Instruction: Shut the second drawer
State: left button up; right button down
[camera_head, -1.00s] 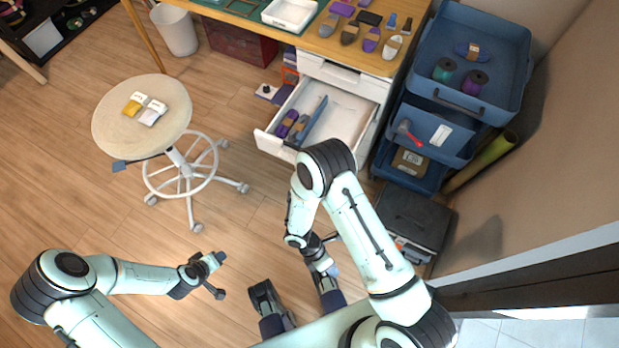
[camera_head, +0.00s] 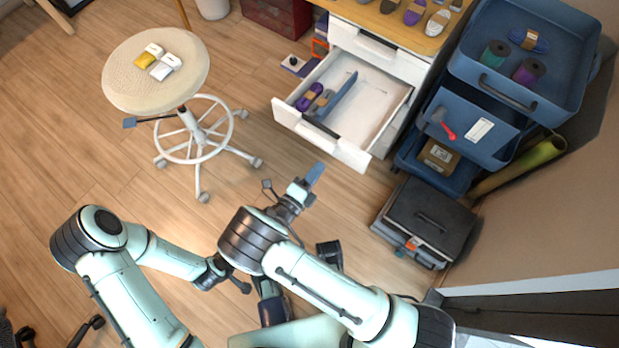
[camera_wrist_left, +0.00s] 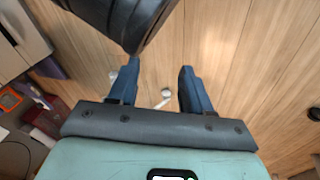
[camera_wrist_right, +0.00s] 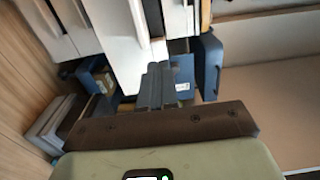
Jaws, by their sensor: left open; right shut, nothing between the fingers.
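The second drawer (camera_head: 318,137) of the white drawer unit stands pulled out below the desk. It holds purple and grey bundles and a blue divider (camera_head: 340,97), with bare white floor at its right. My right gripper (camera_head: 313,176) is shut and empty, pointing at the drawer front from a little in front of it. In the right wrist view its closed fingers (camera_wrist_right: 157,80) overlap white drawer-unit surfaces; I cannot tell whether they touch. My left gripper (camera_wrist_left: 158,88) is open and empty over the floor; in the head view it is partly hidden by my right arm.
A closed drawer (camera_head: 378,52) sits above the open one. A round stool (camera_head: 130,85) on castors stands left. A blue tray cart (camera_head: 480,125) and a dark case (camera_head: 425,225) stand right of the drawer unit. The floor between stool and drawer is clear.

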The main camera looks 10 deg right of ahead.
aim_at(338, 143)
jog(key=b+x, duration=0.1)
jog(key=x, duration=0.5)
jog(key=shift+w+d+f, duration=0.1)
jog(key=shift+w+d, duration=0.05)
jog(key=shift+d, duration=0.1)
pick_arm(q)
jog(key=shift+g, duration=0.7)
jog(key=shift+s+a+f+b, duration=0.15)
jog(key=shift+s+f, duration=0.7)
jog(key=shift+s, duration=0.1)
jog(key=shift+s+a+f+b, duration=0.1)
jog(key=shift+s+f+b, duration=0.05)
jog(key=shift+s+f, duration=0.7)
pick_arm(e)
jog(key=shift+x, duration=0.8)
pick_arm(q)
jog(key=shift+r, duration=0.1)
